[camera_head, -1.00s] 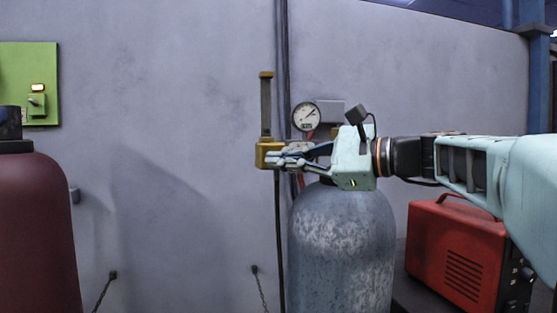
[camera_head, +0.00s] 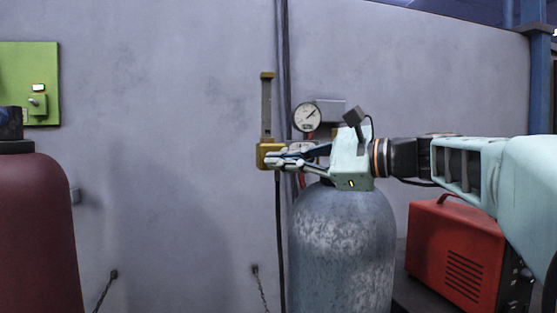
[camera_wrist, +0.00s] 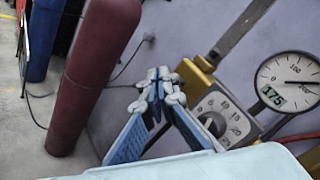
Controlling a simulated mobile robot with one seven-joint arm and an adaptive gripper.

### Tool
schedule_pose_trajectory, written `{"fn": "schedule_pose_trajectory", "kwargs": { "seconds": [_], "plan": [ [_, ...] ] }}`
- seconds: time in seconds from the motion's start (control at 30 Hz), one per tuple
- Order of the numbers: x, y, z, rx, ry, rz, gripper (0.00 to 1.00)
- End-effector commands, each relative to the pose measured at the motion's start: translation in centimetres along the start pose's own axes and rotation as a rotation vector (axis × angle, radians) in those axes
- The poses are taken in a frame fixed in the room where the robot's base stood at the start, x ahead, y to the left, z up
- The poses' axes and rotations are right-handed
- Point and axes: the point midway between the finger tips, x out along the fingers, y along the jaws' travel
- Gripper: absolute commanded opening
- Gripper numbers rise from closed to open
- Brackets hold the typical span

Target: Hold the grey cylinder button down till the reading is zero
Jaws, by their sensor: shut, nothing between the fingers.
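The grey cylinder (camera_head: 342,245) stands against the wall, with a red hose and a round white gauge (camera_head: 307,117) above it. In the wrist view the gauge (camera_wrist: 290,82) has a small display that reads 175. Beside it is a grey dial plate (camera_wrist: 222,115) with numbers and a dark knob. A brass block (camera_head: 268,155) with an upright bar is left of the gauge. My gripper (camera_head: 276,160) is shut and empty in front of the brass block; I cannot tell whether they touch. In the wrist view its fingertips (camera_wrist: 160,88) are left of the dial plate. I cannot make out the button.
A dark red cylinder (camera_head: 38,235) stands at the left, with a green wall panel (camera_head: 30,85) above it. A red machine (camera_head: 455,250) sits right of the grey cylinder, under my arm. The wall between the cylinders is mostly clear.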

Motion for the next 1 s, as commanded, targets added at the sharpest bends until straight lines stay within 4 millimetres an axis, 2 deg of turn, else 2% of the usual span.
{"fn": "schedule_pose_trajectory", "kwargs": {
  "seconds": [1.0],
  "plan": [
    [0.73,-0.51,-0.5,0.0,-0.001,0.001,0.0]
  ]
}}
